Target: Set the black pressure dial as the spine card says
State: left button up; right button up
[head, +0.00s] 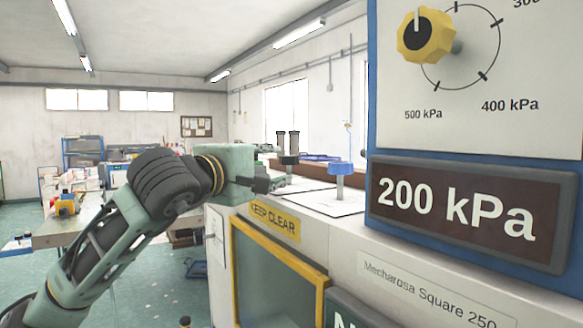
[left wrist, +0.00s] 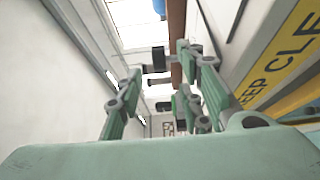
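A yellow dial knob (head: 427,36) sits on a white panel with a round scale, with 400 kPa and 500 kPa readable below it. A dark plate below (head: 470,211) reads 200 kPa. I see no plainly black dial on this panel and no card I can identify as the spine card. My right gripper is not in view.
A blue knob (head: 341,168) stands on a white sheet on the machine top, right of my left gripper. A yellow KEEP CLEAR label (head: 274,221) and a yellow-framed window (head: 278,282) are on the machine front.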

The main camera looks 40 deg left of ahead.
aim_at(284, 161)
pick_arm(q)
jog(key=shift+w+a+r+p, duration=0.35)
jog(key=shift+w+a+p, duration=0.4)
jog(key=shift+p, duration=0.2)
jog(key=p+x, duration=0.1)
jog(key=x, duration=0.1)
jog(key=d+p+x, duration=0.1)
jog(key=x, duration=0.1)
jog(key=shift+w+a+f, duration=0.1)
jog(key=shift+f, duration=0.05)
jog(key=shift+w+f, duration=0.1)
jog(key=shift+w, duration=0.25)
jog(key=shift+a, duration=0.25)
jog(key=shift+d, duration=0.1)
jog(key=c, duration=0.4)
jog(key=shift+f, duration=0.1)
grip_shut()
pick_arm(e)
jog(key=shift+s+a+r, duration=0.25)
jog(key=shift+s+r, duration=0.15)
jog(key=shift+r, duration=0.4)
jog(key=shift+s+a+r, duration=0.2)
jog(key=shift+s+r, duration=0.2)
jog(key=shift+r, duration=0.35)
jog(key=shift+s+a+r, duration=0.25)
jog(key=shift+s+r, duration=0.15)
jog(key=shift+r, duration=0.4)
